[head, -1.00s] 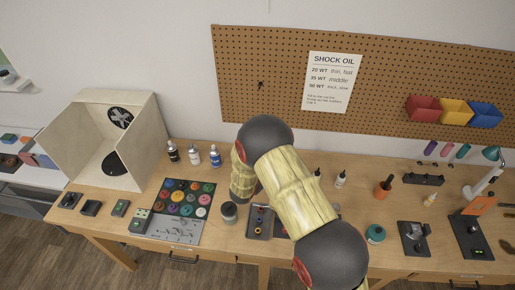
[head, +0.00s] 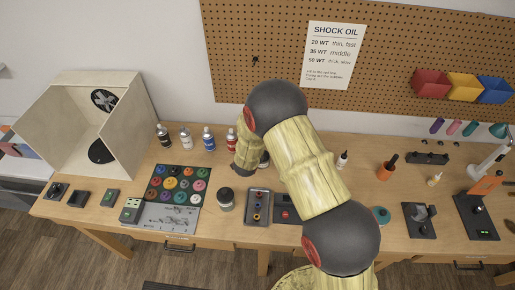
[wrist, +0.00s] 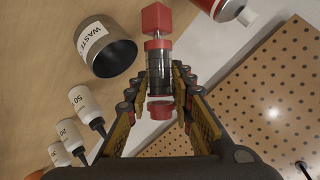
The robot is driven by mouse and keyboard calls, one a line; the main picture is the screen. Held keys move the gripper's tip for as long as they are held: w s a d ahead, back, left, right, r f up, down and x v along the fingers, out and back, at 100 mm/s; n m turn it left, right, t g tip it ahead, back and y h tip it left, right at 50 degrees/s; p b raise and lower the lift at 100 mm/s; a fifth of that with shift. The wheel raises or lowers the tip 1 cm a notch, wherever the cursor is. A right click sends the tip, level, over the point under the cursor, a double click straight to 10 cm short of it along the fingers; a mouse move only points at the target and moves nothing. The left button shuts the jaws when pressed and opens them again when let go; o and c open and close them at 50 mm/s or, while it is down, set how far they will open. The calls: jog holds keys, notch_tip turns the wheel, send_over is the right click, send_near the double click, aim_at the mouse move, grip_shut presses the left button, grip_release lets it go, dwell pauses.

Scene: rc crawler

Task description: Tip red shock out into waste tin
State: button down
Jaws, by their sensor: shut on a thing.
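The red shock (wrist: 160,67) has a dark, ribbed cylindrical body with red parts at both ends and a red block at its far end. My gripper (wrist: 158,88) is shut on it, with a finger on each side of the body. The waste tin (wrist: 108,50) is a grey open can with a white WASTE label, left of the shock in the wrist view and apart from it in the picture. I cannot tell the height between them. In the head view my arm hides the gripper and the shock.
White dropper bottles (wrist: 87,105) stand near the tin in the wrist view. A red spray can (head: 231,139) stands at the back of the bench, beside my arm. A grey jar (head: 225,199) and a small tray (head: 258,207) lie in front. The pegboard (head: 230,60) rises behind.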

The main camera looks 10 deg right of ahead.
jog(key=shift+w+a+f+m+t+y+b, duration=0.2)
jog(key=shift+f+m+y+b, duration=0.35)
jog(key=shift+b, duration=1.5)
jog(key=shift+s+a+f+m+t+y+b, duration=0.1)
jog(key=shift+f+m+t+y+b, duration=0.3)
jog(key=shift+b, duration=1.7)
jog(key=shift+w+a+f+m+t+y+b, duration=0.15)
jog(key=shift+f+m+y+b, duration=0.55)
jog(key=shift+b, duration=1.35)
jog(key=shift+s+r+m+t+y+b, duration=0.1)
jog(key=shift+m+t+y+b, duration=0.45)
jog(key=shift+y, duration=0.4)
jog(key=shift+m+y+b, duration=0.4)
jog(key=shift+m+b, duration=0.1)
jog(key=shift+b, duration=0.45)
jog(key=shift+r+m+t+y+b, duration=0.2)
jog(key=shift+m+t+y+b, duration=0.5)
jog(key=shift+m+t+b, duration=0.15)
jog(key=shift+r+m+t+y+b, duration=0.25)
jog(key=shift+r+m+y+b, duration=0.05)
jog(key=shift+m+y+b, duration=0.15)
